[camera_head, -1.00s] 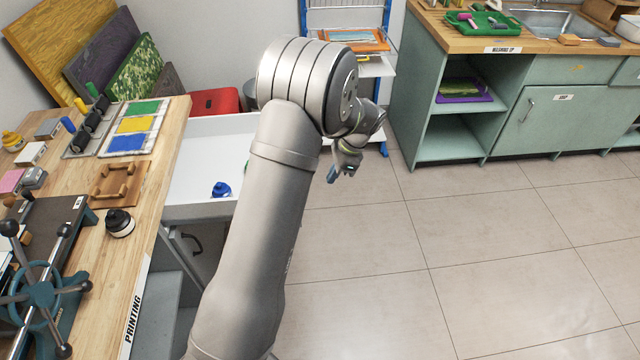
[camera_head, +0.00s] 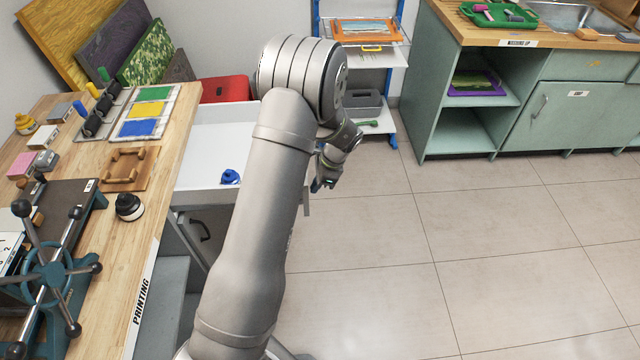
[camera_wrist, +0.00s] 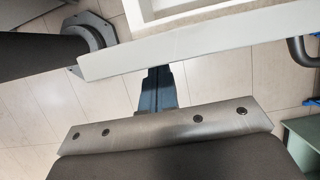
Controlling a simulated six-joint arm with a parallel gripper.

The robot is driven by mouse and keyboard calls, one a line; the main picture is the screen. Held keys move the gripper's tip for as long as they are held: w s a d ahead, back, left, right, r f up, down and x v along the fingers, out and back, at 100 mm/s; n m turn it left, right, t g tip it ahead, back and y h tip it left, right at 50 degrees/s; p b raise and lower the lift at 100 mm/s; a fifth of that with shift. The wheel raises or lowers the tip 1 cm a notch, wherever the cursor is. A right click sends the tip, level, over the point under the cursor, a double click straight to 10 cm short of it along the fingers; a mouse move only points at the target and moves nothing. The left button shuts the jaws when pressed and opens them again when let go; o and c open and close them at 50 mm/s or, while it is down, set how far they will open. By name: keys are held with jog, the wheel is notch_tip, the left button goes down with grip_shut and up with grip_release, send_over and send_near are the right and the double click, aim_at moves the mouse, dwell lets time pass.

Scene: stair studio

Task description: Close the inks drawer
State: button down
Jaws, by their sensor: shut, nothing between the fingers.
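The inks drawer (camera_head: 200,172) is a white drawer pulled out from under the printing bench. A blue ink bottle (camera_head: 230,177) stands in it. My arm hides much of the drawer's middle and front in the head view. My gripper (camera_head: 326,184) is beyond the arm, near the drawer's outer end. In the wrist view, the pale drawer front (camera_wrist: 190,42) crosses the top, with a grey handle (camera_wrist: 299,50) at right. The shut, empty fingers (camera_wrist: 157,72) point at its near edge. Whether they touch it I cannot tell.
The wooden printing bench (camera_head: 170,145) runs along the left, with a press and print blocks. A red box (camera_head: 225,89) and a shelf rack (camera_head: 368,60) stand behind. A green cabinet (camera_head: 560,115) is at the back right. The tiled floor (camera_head: 470,250) at right is clear.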

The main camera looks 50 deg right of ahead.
aim_at(193, 191)
jog(key=w+a, duration=2.6)
jog(key=shift+s+d, duration=0.1)
